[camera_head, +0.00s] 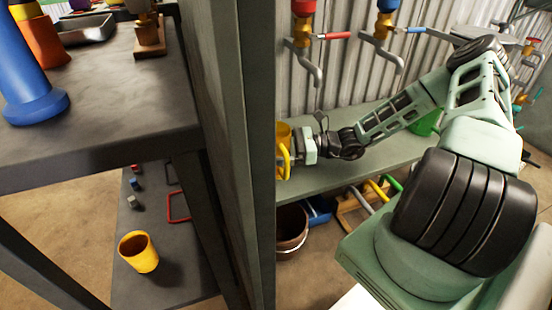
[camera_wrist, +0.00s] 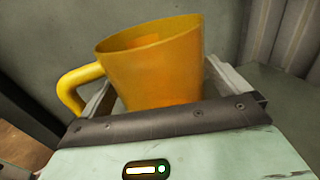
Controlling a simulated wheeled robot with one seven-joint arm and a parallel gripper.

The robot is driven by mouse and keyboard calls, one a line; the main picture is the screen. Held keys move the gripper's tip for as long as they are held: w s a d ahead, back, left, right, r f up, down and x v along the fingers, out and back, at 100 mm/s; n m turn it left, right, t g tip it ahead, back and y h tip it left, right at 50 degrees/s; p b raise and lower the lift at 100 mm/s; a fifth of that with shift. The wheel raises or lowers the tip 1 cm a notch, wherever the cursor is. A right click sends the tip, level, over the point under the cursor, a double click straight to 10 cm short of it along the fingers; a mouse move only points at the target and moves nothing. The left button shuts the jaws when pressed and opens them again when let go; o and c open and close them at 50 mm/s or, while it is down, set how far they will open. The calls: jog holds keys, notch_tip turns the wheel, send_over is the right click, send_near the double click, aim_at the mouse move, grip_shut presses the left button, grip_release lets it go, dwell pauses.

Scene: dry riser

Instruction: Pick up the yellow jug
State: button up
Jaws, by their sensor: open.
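The yellow jug (camera_wrist: 152,62) stands upright, close in front of my gripper (camera_wrist: 165,92) in the wrist view, with its handle on the left. One finger shows at the jug's left and one at its right, so the jug's lower part is between the open fingers. Its base is hidden behind my gripper's body. In the head view the jug (camera_head: 283,138) is on the green-grey bench (camera_head: 345,172), partly hidden by the dark post. My gripper (camera_head: 294,148) is right at it there. I cannot tell whether the fingers touch it.
A dark upright post (camera_head: 262,150) is close to the jug's left. A yellow cup (camera_head: 138,253) stands on a low shelf at the left. Taps with a red handle (camera_head: 303,8) and a blue handle (camera_head: 388,5) hang above the bench. A bucket (camera_head: 291,228) is below.

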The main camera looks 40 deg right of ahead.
jog(key=c, duration=1)
